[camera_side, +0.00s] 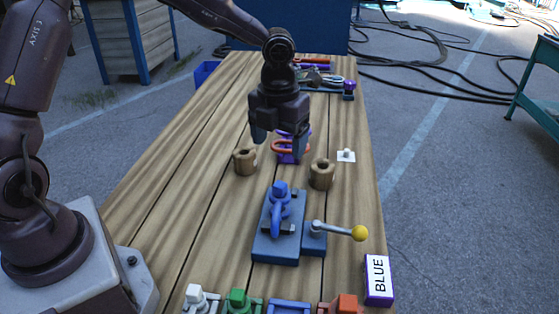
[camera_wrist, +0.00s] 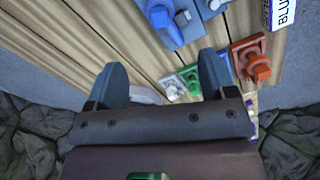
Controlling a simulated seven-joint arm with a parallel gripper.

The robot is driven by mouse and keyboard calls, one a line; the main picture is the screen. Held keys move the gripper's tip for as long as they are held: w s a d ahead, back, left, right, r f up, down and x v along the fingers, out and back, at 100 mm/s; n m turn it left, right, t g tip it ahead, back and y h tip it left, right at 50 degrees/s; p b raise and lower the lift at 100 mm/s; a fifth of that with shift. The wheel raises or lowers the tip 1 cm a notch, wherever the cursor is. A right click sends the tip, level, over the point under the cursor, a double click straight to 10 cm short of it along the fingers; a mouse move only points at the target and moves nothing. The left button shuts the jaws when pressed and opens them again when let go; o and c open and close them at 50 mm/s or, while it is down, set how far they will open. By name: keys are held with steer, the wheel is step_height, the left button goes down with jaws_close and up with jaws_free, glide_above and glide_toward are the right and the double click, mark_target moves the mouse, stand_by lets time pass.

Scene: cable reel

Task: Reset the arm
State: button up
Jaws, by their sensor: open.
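My gripper (camera_side: 279,138) hangs over the middle of the wooden table in the side view, its two fingers apart with nothing seen between them. The fingers also show spread in the wrist view (camera_wrist: 163,75). Behind and below it in the side view is a purple item with an orange ring or cable (camera_side: 290,147), partly hidden by the gripper. A blue plug-like piece (camera_side: 280,211) stands on a blue base (camera_side: 275,248) in front of the gripper. It also shows at the top of the wrist view (camera_wrist: 160,16).
Two wooden cylinders (camera_side: 244,161) (camera_side: 322,174) flank the purple item. A lever with a yellow ball (camera_side: 359,233) sits beside the blue base. A BLUE sign (camera_side: 378,280) and white (camera_side: 199,297), green (camera_side: 238,300) and red (camera_side: 345,303) pieces line the near edge. Tools lie at the far end.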

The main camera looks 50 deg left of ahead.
steer(key=s+a+r+n+t, duration=0.1)
steer(key=s+r+n, duration=0.6)
steer(key=n, duration=0.8)
steer(key=s+a+r+n+t, duration=0.2)
steer(key=s+r+n+t, duration=0.2)
steer(key=s+n, duration=1)
step_height(320, 180, up, 4)
steer(key=shift+f+n, duration=0.25)
steer(key=shift+n, duration=0.95)
